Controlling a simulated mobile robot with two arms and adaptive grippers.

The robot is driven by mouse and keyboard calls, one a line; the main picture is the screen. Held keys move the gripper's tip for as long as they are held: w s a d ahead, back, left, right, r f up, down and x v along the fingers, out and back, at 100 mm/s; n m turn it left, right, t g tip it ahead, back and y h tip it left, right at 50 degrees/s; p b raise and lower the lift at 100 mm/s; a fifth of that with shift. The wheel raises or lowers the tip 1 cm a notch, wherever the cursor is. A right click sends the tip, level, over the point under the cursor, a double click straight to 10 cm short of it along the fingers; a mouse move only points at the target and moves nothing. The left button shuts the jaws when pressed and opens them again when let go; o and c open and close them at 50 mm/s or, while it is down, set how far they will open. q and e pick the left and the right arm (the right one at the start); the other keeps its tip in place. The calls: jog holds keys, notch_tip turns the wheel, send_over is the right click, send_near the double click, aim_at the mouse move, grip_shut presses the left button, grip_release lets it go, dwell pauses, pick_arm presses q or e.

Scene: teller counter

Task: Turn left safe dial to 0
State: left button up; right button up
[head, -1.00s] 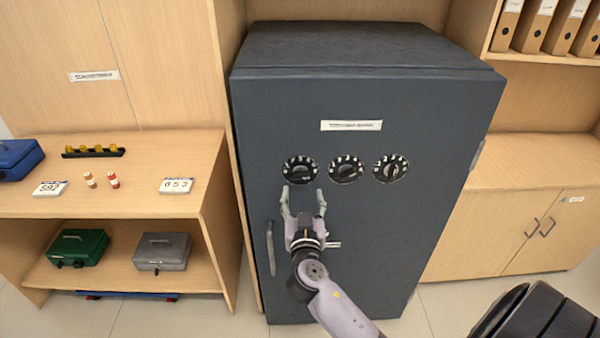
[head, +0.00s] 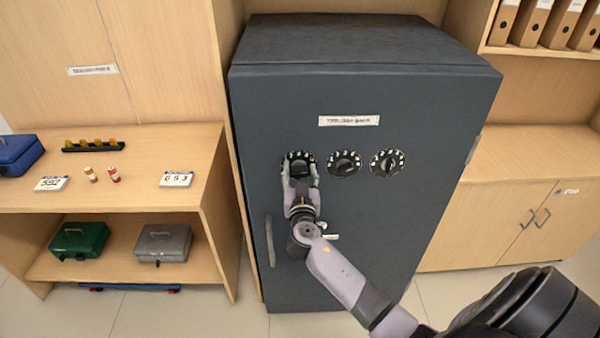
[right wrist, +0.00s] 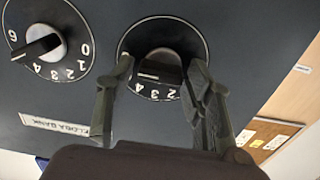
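The dark grey safe (head: 365,235) has a row of three black dials with white numbers. The left dial (head: 297,156) is partly hidden by my right gripper in the head view. In the right wrist view its black knob (right wrist: 158,68) shows, with 2, 3 and 4 legible on its lower rim. The middle dial (head: 344,163) and right dial (head: 388,162) are uncovered. My right gripper (head: 300,171) is open, its two fingers spread on either side of the left dial's knob. I cannot tell whether they touch it. My left gripper is not in view.
The safe's handle (head: 270,240) is below the left dial. Number cards (head: 177,179) and (head: 51,183) and small cylinders (head: 113,174) are on the left shelf. Green (head: 79,240) and grey (head: 163,243) boxes sit below.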

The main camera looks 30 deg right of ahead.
jog(key=c, duration=0.8)
jog(key=shift+c, duration=0.2)
